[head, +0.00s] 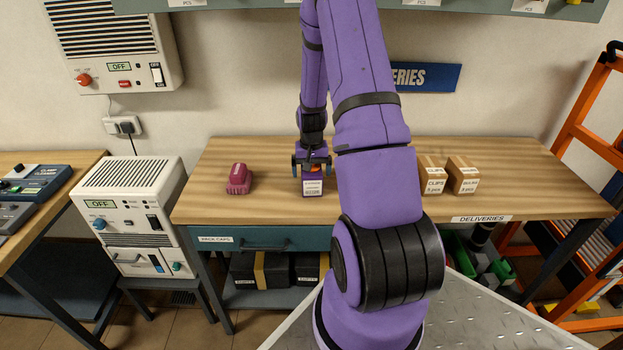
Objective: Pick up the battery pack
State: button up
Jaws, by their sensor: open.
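A maroon, stepped block (239,179) that looks like a battery pack sits on the wooden workbench (275,205), left of my gripper. My gripper (311,167) is open and points down at the bench. A small purple box with a white label (312,188) stands directly below or just in front of it. An orange-red patch shows between the fingers, at the top of this box. I cannot tell whether the fingers touch the box. My gripper is apart from the maroon block.
Two small brown cartons, one marked clips (432,176) and another (463,176), stand right of my arm. A white device (130,205) stands left of the bench. A shelf (250,6) hangs above, and an orange rack (585,130) stands at right. The bench's left end is clear.

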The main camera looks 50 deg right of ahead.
jog(key=c, duration=1.5)
jog(key=shift+r, duration=0.2)
